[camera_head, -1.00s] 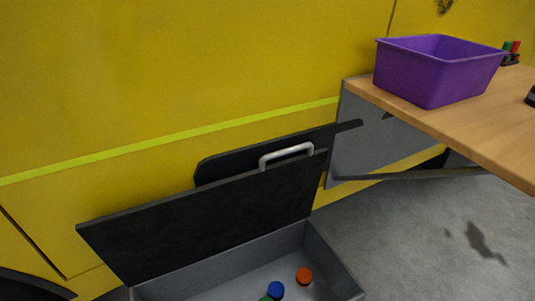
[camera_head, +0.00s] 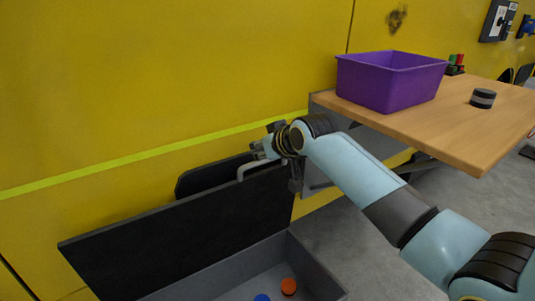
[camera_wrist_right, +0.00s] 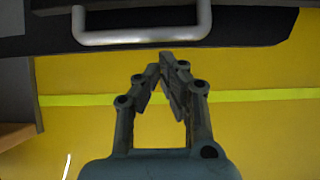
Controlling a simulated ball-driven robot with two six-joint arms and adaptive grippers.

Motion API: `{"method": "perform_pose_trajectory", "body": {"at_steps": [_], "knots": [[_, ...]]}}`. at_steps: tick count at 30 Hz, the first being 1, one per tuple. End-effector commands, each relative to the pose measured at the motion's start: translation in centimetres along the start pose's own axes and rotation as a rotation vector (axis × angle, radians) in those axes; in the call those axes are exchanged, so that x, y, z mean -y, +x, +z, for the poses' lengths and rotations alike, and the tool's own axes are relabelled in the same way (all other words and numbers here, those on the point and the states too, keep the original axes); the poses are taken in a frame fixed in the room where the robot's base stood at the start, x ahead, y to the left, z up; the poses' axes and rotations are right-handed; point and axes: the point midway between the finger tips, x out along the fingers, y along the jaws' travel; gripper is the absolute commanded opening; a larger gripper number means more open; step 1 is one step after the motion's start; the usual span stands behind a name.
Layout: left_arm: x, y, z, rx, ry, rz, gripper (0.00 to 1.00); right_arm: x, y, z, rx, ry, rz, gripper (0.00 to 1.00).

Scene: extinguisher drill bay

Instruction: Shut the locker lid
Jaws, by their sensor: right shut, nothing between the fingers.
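The locker (camera_head: 318,280) stands low by the yellow wall, with its dark lid (camera_head: 170,245) raised and tilted up. A pale bar handle (camera_head: 242,172) shows at the lid's top edge, toward its right end. My right gripper (camera_head: 262,152) is at this handle, above the lid's upper right corner, partly hidden by my own wrist. In the right wrist view my right gripper (camera_wrist_right: 165,60) is shut and empty. Its tips point at the handle (camera_wrist_right: 140,40), close below it in the picture, and do not grasp it. My left gripper is not in view.
An orange puck (camera_head: 288,286) and a blue one (camera_head: 262,297) lie in the locker. A wooden table (camera_head: 430,130) to the right holds a purple bin (camera_head: 390,85) and a dark puck (camera_head: 482,98). The yellow wall (camera_head: 150,80) stands close behind the lid.

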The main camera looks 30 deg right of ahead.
Motion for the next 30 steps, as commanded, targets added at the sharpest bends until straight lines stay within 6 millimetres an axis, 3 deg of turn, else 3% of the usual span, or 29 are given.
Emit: {"method": "perform_pose_trajectory", "body": {"at_steps": [3, 10, 23, 30], "knots": [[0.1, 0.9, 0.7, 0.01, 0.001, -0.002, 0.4, 0.1, 2.1, 0.2, 0.001, 0.002, -0.001, 0.0], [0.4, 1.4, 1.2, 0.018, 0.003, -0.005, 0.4, 0.0, 3.7, 0.1, 0.001, 0.001, 0.0, 0.0], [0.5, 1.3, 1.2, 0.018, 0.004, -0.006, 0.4, 0.0, 3.6, 0.2, -0.004, 0.0, 0.0, 0.0], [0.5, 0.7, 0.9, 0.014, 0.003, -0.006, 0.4, 0.0, 1.7, 2.3, -0.067, -0.001, 0.001, 0.0]]}}
